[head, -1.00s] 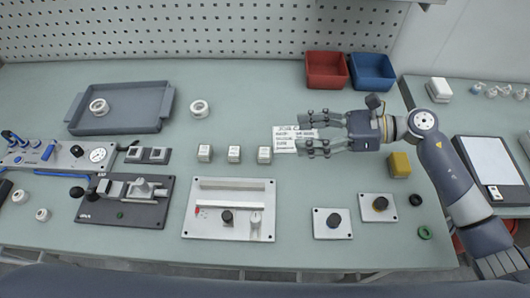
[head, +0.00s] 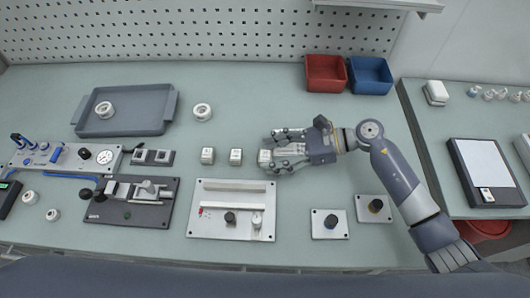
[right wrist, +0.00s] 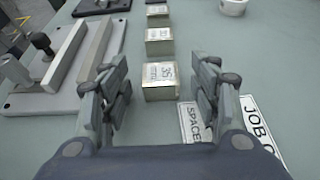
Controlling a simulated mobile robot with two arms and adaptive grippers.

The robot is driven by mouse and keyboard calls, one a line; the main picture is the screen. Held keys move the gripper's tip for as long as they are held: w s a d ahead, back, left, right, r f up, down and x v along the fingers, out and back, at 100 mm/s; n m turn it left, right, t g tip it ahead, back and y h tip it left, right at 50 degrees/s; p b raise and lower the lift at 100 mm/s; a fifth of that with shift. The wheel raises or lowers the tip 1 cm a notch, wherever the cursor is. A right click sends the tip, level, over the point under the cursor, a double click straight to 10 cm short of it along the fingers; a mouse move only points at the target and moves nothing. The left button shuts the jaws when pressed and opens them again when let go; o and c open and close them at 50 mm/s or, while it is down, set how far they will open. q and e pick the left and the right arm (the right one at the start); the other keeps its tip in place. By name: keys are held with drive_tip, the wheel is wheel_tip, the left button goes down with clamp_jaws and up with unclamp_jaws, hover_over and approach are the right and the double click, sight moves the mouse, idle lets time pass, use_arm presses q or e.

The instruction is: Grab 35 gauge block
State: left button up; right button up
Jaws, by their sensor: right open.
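Three small pale gauge blocks stand in a row on the bench. The rightmost one (head: 264,158) is at the fingertips of my right gripper (head: 279,151). In the right wrist view this block, marked with what looks like 35 (right wrist: 160,82), stands upright just ahead of and between the spread fingers of the right gripper (right wrist: 160,85). The gripper is open and holds nothing. The middle block (head: 236,157) and the left block (head: 208,156) stand farther left, apart from it. My left gripper is not in view.
A metal plate with a black knob (head: 249,190) lies in front of the blocks. A printed card (right wrist: 258,128) lies under the right gripper. Two small knob plates (head: 326,232) are at the front right. Red (head: 325,84) and blue bins stand at the back.

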drive_tip(key=shift+a+f, duration=0.2)
drive_tip(key=shift+a, duration=0.1)
clamp_jaws()
drive_tip(key=shift+r, duration=0.15)
